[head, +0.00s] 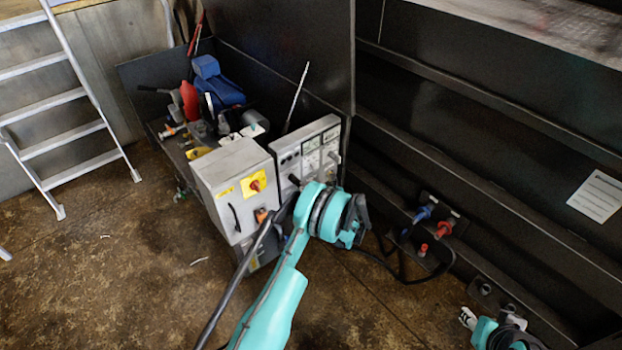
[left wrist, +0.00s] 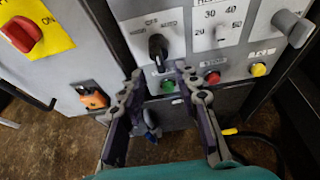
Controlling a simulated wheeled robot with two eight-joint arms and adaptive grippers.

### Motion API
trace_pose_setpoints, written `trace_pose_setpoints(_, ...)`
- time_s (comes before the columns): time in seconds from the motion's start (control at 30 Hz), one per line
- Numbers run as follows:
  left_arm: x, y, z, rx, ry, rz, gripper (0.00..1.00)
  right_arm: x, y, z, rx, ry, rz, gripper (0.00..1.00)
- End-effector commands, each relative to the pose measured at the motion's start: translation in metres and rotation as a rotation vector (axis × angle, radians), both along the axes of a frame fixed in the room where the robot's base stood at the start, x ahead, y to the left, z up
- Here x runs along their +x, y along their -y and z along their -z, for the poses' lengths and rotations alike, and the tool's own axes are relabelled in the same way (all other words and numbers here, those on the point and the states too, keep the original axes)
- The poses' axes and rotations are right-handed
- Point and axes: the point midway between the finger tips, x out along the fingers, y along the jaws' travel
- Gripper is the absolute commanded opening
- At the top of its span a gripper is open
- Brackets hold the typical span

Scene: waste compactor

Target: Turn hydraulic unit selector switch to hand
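The selector switch is a black knob (left wrist: 158,47) on the light grey control panel in the left wrist view. Its handle points roughly up and down, with small printed labels above, one of which looks like OFF. In the head view the knob (head: 294,180) is small on the panel (head: 318,140). My left gripper (left wrist: 159,70) is open, its two fingertips just below the knob, one on either side, with nothing between them. In the head view the left gripper (head: 287,207) is partly hidden by its own wrist. A teal part of my right arm shows at the bottom right; its fingers are not clear.
A grey cabinet (head: 228,180) with a red rotary switch (left wrist: 20,34) on yellow stands left of the panel. A grey knob (left wrist: 294,28) protrudes at right. Hose connectors (head: 430,228) line the dark wall.

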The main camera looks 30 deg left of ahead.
Motion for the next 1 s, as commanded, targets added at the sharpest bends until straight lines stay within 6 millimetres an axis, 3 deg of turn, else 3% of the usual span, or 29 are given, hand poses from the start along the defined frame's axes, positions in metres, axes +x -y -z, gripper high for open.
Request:
trace_pose_setpoints(0.5, 0.025, -0.061, 0.028, 0.0, 0.001, -0.001, 0.32, 0.0, 0.0, 0.026, 0.0, 0.0, 0.0, 0.4)
trace_pose_setpoints(0.83, 0.027, -0.064, 0.029, -0.002, 0.002, 0.0, 0.32, 0.0, 0.0, 0.026, 0.0, 0.0, 0.0, 0.4)
trace_pose_setpoints(0.97, 0.027, -0.064, 0.029, -0.002, 0.002, 0.0, 0.0, 0.0, 0.0, 0.026, 0.0, 0.0, 0.0, 0.4)
trace_pose_setpoints(1.0, 0.027, -0.064, 0.029, -0.002, 0.002, 0.0, 0.0, 0.0, 0.0, 0.026, 0.0, 0.0, 0.0, 0.4)
